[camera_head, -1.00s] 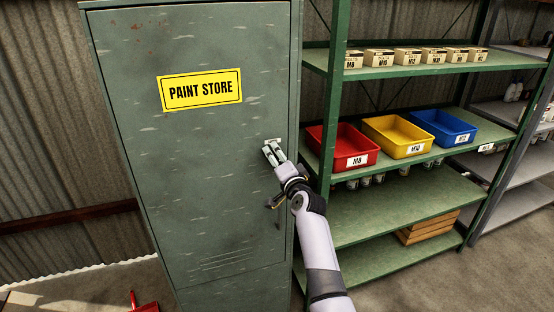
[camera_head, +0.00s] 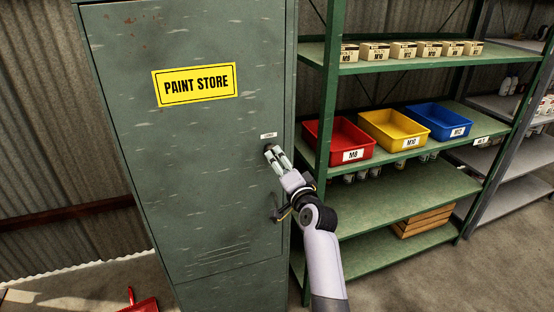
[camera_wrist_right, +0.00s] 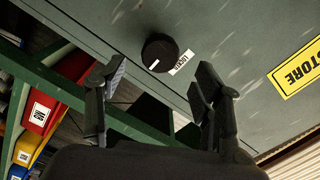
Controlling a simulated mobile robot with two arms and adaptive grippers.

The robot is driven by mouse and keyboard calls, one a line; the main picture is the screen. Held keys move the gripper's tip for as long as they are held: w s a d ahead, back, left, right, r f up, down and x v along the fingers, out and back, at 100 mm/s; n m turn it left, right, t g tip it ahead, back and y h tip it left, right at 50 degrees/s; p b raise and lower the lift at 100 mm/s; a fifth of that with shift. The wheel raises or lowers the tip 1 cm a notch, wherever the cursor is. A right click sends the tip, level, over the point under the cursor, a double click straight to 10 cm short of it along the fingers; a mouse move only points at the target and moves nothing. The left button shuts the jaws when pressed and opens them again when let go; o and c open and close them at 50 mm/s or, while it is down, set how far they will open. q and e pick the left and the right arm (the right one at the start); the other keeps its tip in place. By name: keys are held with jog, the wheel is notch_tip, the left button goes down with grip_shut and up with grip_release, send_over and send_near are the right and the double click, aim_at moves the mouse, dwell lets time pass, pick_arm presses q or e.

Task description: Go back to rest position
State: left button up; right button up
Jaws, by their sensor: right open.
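The green metal cabinet (camera_head: 200,160) stands with its door shut and a yellow "PAINT STORE" sign (camera_head: 195,85) on it. My right gripper (camera_head: 275,155) is in front of the door's right side, just below a small white label (camera_head: 268,136). In the right wrist view a black round knob (camera_wrist_right: 160,52) with a white mark sits on the door beside that label. My right gripper's fingers (camera_wrist_right: 155,95) are spread apart, with the knob beyond them and nothing held. My left gripper is out of view.
Green shelving (camera_head: 400,205) stands right of the cabinet, close to my right arm. It carries a red bin (camera_head: 338,142), a yellow bin (camera_head: 394,132), a blue bin (camera_head: 438,121) and several small boxes. A wooden crate (camera_head: 422,222) is on the lower shelf. A red object (camera_head: 140,305) lies at bottom left.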

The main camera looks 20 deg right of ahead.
jog(key=shift+s, duration=0.35)
jog(key=s+a+f+n+g, duration=0.25)
jog(key=s+f, duration=0.45)
jog(key=f, duration=0.8)
jog(key=s+a+f+n+g, duration=0.1)
jog(key=s+f+n+g, duration=0.4)
jog(key=f, duration=1)
jog(key=s+a+f+g, duration=0.1)
jog(key=s+f+g, duration=0.1)
jog(key=s+f, duration=0.95)
jog(key=s+d+f+n+g, duration=0.1)
jog(key=s+f+n+g, duration=0.3)
jog(key=s+f, duration=1.4)
jog(key=s+d+f+n+g, duration=0.1)
jog(key=s+d+f, duration=0.1)
jog(key=s, duration=0.8)
jog(key=s+d+f+n+g, duration=0.2)
jog(key=s+f, duration=0.1)
jog(key=s, duration=0.8)
jog(key=shift+s+f+h, duration=0.15)
jog(key=shift+s+h, duration=0.1)
jog(key=shift+h, duration=0.05)
jog(key=shift+g, duration=0.25)
